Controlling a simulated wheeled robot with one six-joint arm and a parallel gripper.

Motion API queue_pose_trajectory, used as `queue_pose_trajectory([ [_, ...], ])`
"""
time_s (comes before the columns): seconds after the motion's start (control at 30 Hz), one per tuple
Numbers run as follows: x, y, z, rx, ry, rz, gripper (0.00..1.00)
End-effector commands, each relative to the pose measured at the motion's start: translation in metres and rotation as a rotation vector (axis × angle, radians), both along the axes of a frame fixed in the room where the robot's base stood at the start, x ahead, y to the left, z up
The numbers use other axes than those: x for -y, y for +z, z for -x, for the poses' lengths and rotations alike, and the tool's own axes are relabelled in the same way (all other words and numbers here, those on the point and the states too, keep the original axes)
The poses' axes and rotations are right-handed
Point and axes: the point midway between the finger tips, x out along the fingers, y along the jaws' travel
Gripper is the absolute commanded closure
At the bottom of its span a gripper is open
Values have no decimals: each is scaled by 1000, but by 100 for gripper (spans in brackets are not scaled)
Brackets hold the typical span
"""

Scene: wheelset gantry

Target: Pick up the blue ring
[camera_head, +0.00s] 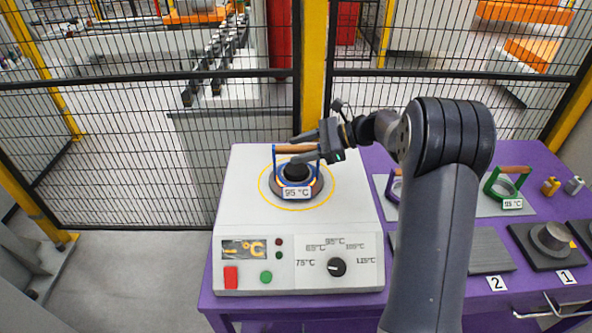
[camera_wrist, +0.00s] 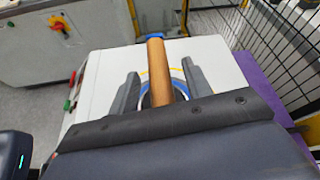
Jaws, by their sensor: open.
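The blue ring (camera_head: 276,163) sits on the round dark plate of the white heater (camera_head: 240,178), inside a yellow circle. It has a wooden handle (camera_head: 288,148) across its top and a 95 °C tag on its front. My gripper (camera_head: 303,148) is at handle height above the heater, reaching in from the right. In the wrist view, my gripper (camera_wrist: 160,70) is open, with one dark finger on each side of the wooden handle (camera_wrist: 158,75). Part of the ring is hidden below my gripper.
A green ring (camera_head: 508,190) with a handle stands on a grey plate to the right on the purple table (camera_head: 545,158). Dark blocks numbered 1 and 2 lie at the right front. A black mesh fence (camera_head: 120,130) with yellow posts runs behind the table.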

Motion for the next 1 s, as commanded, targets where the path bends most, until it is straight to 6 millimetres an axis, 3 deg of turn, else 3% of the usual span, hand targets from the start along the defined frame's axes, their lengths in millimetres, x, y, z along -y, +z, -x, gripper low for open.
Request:
queue_pose_trajectory([
  [0.13, 0, 0, 0, 0, 0, 0, 54],
  [0.7, 0, 0, 0, 0, 0, 0, 100],
  [1.0, 0, 0, 0, 0, 0, 0, 100],
])
